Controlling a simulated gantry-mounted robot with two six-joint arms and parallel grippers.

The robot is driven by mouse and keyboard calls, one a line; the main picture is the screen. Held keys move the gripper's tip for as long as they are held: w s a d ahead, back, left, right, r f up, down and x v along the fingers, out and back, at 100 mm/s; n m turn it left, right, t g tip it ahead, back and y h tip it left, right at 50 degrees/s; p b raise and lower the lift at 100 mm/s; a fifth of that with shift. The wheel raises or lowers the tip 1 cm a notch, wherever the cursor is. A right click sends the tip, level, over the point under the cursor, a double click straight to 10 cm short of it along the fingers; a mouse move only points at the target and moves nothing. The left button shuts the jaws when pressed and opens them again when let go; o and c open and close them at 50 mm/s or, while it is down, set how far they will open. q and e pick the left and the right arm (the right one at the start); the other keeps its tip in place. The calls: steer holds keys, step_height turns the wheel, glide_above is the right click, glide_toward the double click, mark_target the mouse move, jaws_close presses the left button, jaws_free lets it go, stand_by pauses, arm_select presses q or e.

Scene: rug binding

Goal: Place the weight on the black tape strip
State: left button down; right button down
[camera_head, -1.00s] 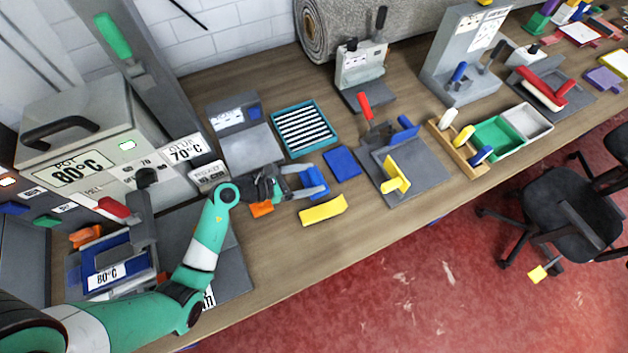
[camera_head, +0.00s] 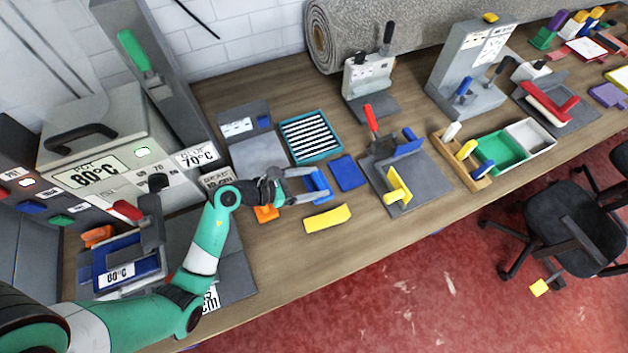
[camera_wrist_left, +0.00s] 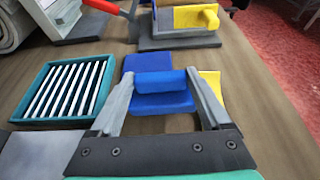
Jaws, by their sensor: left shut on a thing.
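My left gripper (camera_head: 311,185) is shut on a blue block (camera_head: 319,183), which looks like the weight. In the left wrist view the block (camera_wrist_left: 160,84) sits between the fingertips, with a second blue part below its raised bar. I cannot tell whether it touches the table. I cannot tell which dark band is the black tape strip. My right gripper is not in view.
A flat blue pad (camera_head: 348,172) lies right of the block. A yellow piece (camera_head: 328,218) lies in front, and an orange piece (camera_head: 266,214) lies under the wrist. A grey fixture (camera_head: 420,178) stands to the right. The front middle of the table is clear.

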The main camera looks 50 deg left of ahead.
arm_select(q)
steer(key=s+d+r+p, duration=0.4)
steer(key=s+d+r, duration=0.3)
steer(key=s+r, duration=0.2)
steer(key=shift+s+d+p, duration=0.15)
steer(key=shift+s+p, duration=0.2)
steer(key=shift+s, duration=0.65)
steer(key=shift+w+d+r, duration=0.65)
steer(key=shift+w+r, duration=0.95)
steer(key=shift+w, duration=2.2)
steer(key=s+r+p, duration=0.2)
steer(key=r+p, duration=0.9)
steer(key=s+r+p, duration=0.1)
steer(key=r+p, duration=1)
steer(key=shift+s+r, duration=0.15)
steer(key=shift+s, duration=0.2)
steer(key=shift+a, duration=0.15)
